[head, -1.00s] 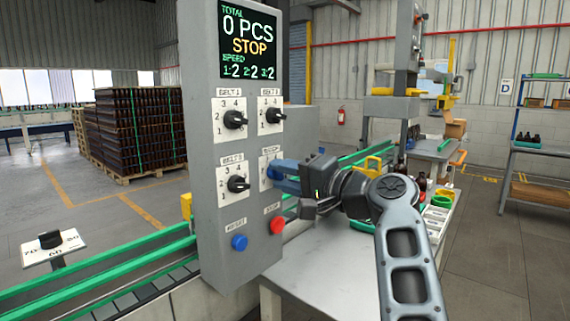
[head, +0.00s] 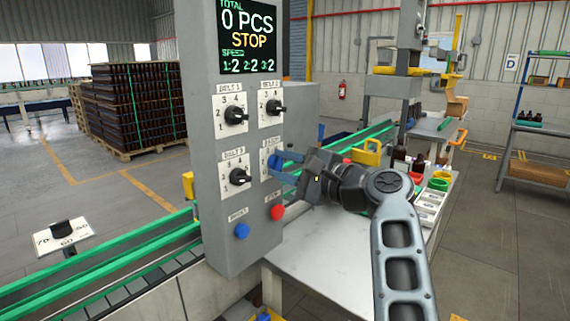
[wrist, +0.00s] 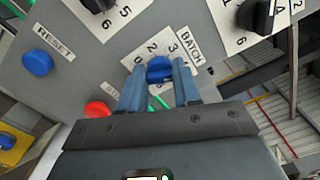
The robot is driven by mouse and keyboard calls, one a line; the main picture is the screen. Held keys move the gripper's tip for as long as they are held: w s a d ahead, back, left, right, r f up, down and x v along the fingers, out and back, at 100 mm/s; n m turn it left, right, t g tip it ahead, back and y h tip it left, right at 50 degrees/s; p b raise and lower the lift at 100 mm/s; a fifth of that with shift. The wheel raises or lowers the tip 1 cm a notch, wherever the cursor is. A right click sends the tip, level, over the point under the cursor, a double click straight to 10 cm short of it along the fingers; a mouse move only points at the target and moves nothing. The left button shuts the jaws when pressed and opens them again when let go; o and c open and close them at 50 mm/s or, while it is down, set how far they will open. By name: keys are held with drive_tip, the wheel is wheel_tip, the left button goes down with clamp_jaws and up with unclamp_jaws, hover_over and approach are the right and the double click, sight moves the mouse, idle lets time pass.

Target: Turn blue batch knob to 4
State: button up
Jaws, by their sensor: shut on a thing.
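The blue batch knob (wrist: 159,68) sits on a white numbered plate marked BATCH on the grey control panel (head: 206,190). My gripper (wrist: 160,86) is shut on it, with one blue finger on each side of the knob. In the head view my gripper (head: 281,165) reaches the panel from the right and covers most of the batch plate. In the wrist view 2 and 3 can be read on the plate; other digits are partly hidden by the fingers. I cannot tell which number the knob points to.
Black belt knobs (head: 236,116) sit above and left of the batch plate. A blue reset button (head: 241,231) and a red stop button (head: 277,212) are below. The screen (head: 247,38) reads 0 PCS, STOP. A grey table (head: 315,265) stands under my arm.

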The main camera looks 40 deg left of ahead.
drive_tip(key=shift+f, duration=0.1)
idle(0.3)
drive_tip(key=o, duration=1.1)
drive_tip(key=shift+c, duration=0.2)
drive_tip(key=shift+d, duration=0.1)
drive_tip(key=d+b, duration=0.1)
drive_tip(key=d, duration=0.6)
drive_tip(key=shift+s+d+b, duration=0.25)
drive_tip(key=shift+d+b, duration=0.05)
drive_tip(key=shift+b, duration=0.1)
drive_tip(key=shift+d, duration=0.1)
